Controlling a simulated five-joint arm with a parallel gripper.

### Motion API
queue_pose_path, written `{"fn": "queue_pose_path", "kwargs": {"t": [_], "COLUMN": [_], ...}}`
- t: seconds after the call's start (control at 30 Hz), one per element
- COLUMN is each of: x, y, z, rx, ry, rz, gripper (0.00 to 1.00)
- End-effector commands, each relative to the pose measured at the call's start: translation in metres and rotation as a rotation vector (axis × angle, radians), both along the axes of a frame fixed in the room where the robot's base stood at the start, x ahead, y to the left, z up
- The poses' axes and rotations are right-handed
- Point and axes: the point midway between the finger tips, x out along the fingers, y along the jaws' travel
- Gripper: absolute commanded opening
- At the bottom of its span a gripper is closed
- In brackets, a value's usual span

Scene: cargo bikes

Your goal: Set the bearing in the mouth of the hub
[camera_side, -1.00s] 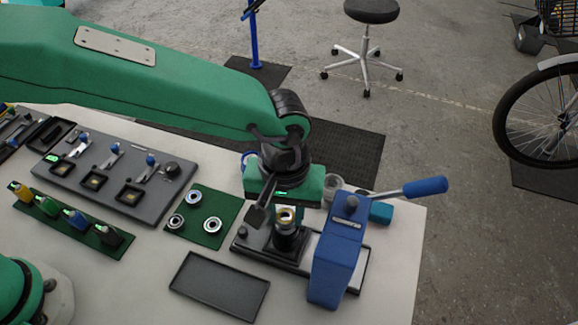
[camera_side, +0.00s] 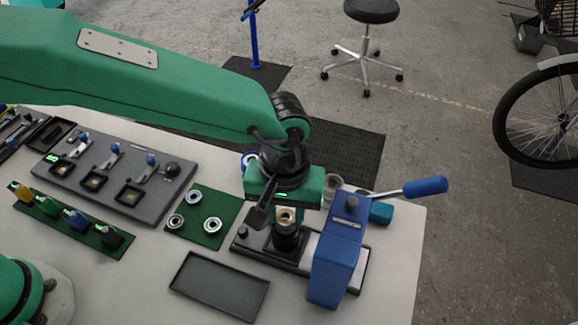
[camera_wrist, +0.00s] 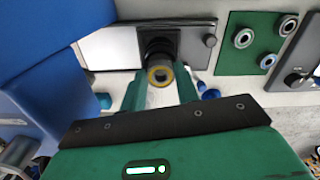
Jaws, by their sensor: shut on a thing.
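My gripper (camera_side: 284,212) is shut on a bearing, a ring with a yellowish rim (camera_side: 287,217). The bearing also shows in the wrist view (camera_wrist: 160,76), between my two green fingers. The hub (camera_side: 286,240) is a black upright cylinder on the dark base of the press. In the side view the bearing is at the hub's top, roughly in line with it. In the wrist view the hub (camera_wrist: 158,42) shows behind the bearing. I cannot tell whether the bearing touches the hub's mouth or is just above it. One finger partly hides the hub's surroundings.
The blue press (camera_side: 336,262) with its lever handle (camera_side: 425,187) stands close to the right of the hub. A green mat (camera_side: 190,232) with several metal rings lies to the left. An empty dark tray (camera_side: 220,284) lies in front.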

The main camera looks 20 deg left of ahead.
Motion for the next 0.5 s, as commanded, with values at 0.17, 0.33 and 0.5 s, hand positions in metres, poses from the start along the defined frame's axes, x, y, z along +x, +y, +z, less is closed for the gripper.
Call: {"fn": "queue_pose_path", "kwargs": {"t": [0.17, 0.33, 0.5], "x": [0.0, 0.0, 0.0], "y": [0.0, -0.0001, -0.0001], "z": [-0.002, -0.0038, -0.0055], "rx": [0.0, 0.0, 0.0], "ry": [0.0, 0.0, 0.0], "rz": [0.0, 0.0, 0.0], "gripper": [0.08, 0.08, 0.08]}}
